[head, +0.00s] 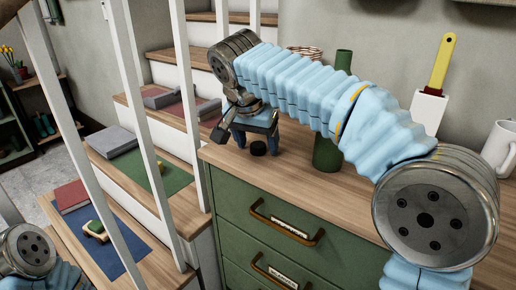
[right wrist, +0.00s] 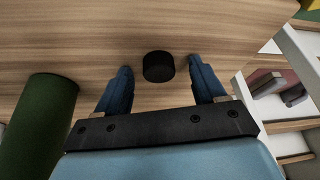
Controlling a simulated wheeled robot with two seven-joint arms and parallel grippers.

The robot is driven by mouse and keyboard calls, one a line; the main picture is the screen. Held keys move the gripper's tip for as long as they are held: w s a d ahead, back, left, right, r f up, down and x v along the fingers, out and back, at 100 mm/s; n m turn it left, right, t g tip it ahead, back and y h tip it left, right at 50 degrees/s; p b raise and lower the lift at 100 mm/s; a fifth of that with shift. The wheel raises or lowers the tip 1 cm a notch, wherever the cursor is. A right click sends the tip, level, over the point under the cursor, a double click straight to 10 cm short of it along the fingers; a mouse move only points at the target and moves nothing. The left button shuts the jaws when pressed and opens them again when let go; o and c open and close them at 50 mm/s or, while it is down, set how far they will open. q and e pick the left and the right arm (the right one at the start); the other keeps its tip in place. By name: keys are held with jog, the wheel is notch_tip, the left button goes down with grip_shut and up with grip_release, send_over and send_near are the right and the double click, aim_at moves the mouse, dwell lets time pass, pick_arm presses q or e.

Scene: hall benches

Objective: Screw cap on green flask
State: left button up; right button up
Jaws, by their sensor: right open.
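A small black cap (head: 258,148) rests on the wooden counter near its left end. My right gripper (head: 255,138) is open and points down over it, with blue fingers on either side. In the right wrist view the cap (right wrist: 158,66) lies between and just beyond the fingertips (right wrist: 160,68), with clear gaps on both sides. The green flask (head: 327,152) stands upright on the counter to the right of the cap; my right arm hides its middle. It also shows at the left of the right wrist view (right wrist: 40,115). Only part of my left arm shows, at the lower left.
The counter (head: 365,186) has green drawers (head: 270,215) below. A yellow-handled tool in a white holder (head: 429,110) and a white mug (head: 499,148) stand at the right. White railings and stairs with books (head: 113,142) lie to the left.

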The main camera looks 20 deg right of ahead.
aim_at(260, 142)
jog(key=c, duration=1.1)
jog(key=shift+c, duration=0.2)
jog(key=shift+r, duration=0.1)
jog(key=shift+r, duration=0.25)
notch_tip(260, 142, up, 2)
jog(key=shift+r+p, duration=0.15)
jog(key=shift+p, duration=0.3)
jog(key=s+a+r, duration=0.1)
jog(key=s+r, duration=0.9)
jog(key=s, duration=0.4)
jog(key=shift+a+b, duration=0.35)
